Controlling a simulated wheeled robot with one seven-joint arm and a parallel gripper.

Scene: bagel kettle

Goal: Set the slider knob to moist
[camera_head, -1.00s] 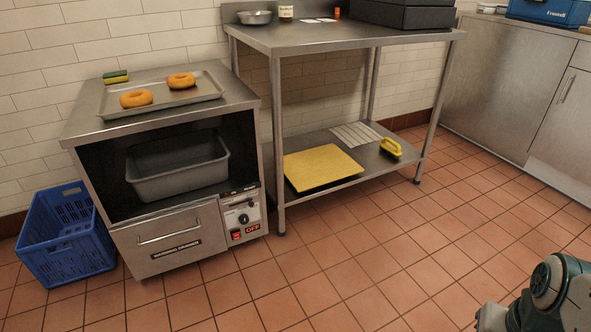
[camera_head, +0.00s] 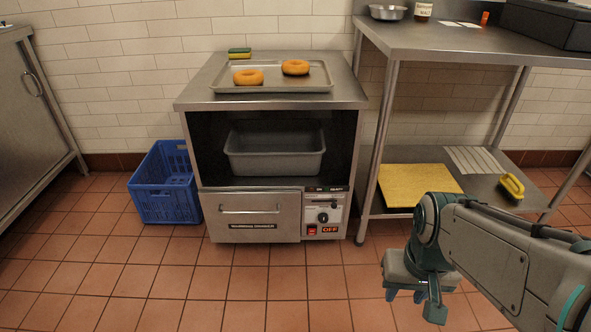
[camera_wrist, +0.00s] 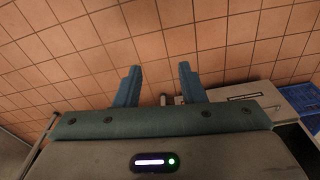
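The control panel (camera_head: 325,214) is at the lower right front of the steel warming cabinet in the head view. It bears a round black dial (camera_head: 323,217), a red switch (camera_head: 311,231) and an orange OFF sign (camera_head: 330,229). A dark slot shows above the dial; the slider knob and its labels are too small to make out. My gripper (camera_head: 408,296) hangs to the right of and in front of the panel, well apart from it. In the wrist view my gripper (camera_wrist: 158,78) has its two fingers spread with nothing between them, above the floor.
The warming drawer (camera_head: 250,215) is left of the panel, below a grey tub (camera_head: 275,162). A tray (camera_head: 290,88) with two bagels is on top. A blue crate (camera_head: 165,203) stands left. A steel table (camera_head: 470,40) stands right. The tiled floor in front is clear.

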